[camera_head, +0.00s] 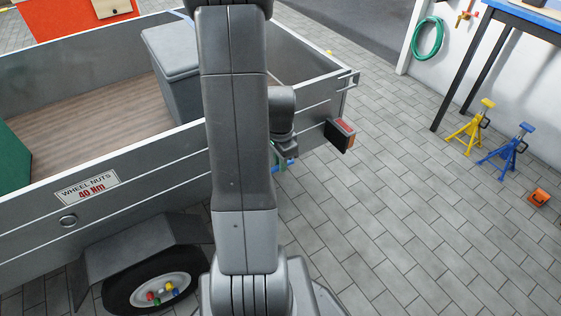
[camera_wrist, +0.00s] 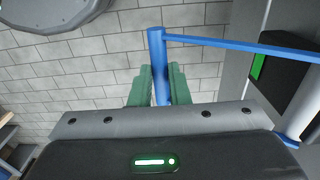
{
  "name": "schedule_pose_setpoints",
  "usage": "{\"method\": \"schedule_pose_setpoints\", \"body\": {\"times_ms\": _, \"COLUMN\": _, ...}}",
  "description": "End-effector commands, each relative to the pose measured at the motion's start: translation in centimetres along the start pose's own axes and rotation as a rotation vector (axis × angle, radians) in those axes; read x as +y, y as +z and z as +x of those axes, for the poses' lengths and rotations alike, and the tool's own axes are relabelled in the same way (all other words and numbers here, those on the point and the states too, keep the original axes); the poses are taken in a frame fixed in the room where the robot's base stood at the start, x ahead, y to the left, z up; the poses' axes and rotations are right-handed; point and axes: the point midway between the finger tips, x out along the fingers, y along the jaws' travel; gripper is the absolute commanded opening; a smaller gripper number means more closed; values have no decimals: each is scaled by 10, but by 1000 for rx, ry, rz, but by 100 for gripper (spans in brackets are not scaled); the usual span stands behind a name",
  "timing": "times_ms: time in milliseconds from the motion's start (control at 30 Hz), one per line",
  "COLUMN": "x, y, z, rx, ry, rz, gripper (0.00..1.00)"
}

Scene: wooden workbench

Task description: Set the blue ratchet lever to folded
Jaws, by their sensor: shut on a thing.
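In the wrist view, a blue lever has a round grip (camera_wrist: 157,45) and a thin blue bar (camera_wrist: 235,44) running right from its top. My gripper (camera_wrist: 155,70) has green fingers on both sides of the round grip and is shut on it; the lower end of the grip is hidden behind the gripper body. A pale blue-grey cylinder (camera_wrist: 304,105) stands at the right edge. In the head view, my arm hides most of the gripper, and only a small bit of blue (camera_head: 291,162) shows beside it near the trailer's rear corner.
A grey trailer (camera_head: 120,168) with a grey box (camera_head: 175,45) in its bed fills the left. A tail light (camera_head: 341,134) is close to my gripper. Yellow (camera_head: 470,127) and blue (camera_head: 508,150) stands are at right. The paved floor between is clear.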

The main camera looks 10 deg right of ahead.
Motion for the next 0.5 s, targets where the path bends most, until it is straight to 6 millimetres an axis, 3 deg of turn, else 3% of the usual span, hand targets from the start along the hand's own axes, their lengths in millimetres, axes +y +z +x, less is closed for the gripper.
{"method": "schedule_pose_setpoints", "body": {"times_ms": 500, "x": -19, "y": -1, "z": 42, "rx": 3, "ry": -339, "rz": 5, "gripper": 0}}
